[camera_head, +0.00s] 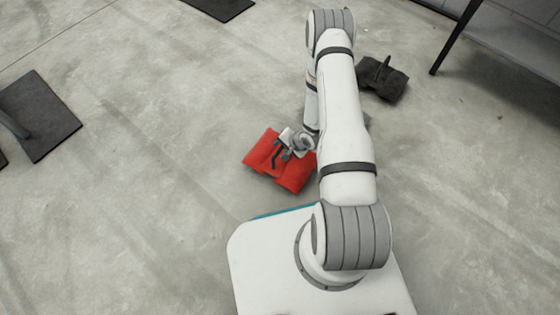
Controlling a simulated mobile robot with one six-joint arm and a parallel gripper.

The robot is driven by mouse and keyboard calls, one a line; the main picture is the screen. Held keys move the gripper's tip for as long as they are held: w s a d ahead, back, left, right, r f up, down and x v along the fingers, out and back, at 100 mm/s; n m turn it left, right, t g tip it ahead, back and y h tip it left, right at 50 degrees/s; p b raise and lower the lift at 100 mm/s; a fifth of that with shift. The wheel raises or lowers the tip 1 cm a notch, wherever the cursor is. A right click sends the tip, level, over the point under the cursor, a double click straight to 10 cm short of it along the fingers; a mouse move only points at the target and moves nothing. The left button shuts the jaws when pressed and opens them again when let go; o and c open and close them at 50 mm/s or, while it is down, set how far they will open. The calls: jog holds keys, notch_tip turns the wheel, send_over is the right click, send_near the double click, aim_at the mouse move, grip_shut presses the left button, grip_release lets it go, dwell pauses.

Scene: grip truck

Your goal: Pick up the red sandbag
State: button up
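The red sandbag (293,178) lies flat on the concrete floor, just beyond the front edge of my white base. My gripper (277,160) is over the middle of the red sandbag, pointing down at it. Its dark fingers overlap the bag in this view. I cannot tell whether they touch it or close on any part of it. The right side of the bag is partly hidden by my arm and gripper.
A black sandbag (384,80) lies on the floor to the upper right, beyond my arm. A dark table leg (452,42) stands at the right. Dark floor plates are at the left (45,120) and top (222,5). The floor left of the red sandbag is clear.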

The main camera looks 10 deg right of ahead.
jog(key=shift+r, duration=0.1)
jog(key=shift+c, duration=0.5)
grip_shut()
jog(key=shift+s+d, duration=0.1)
dwell(0.6)
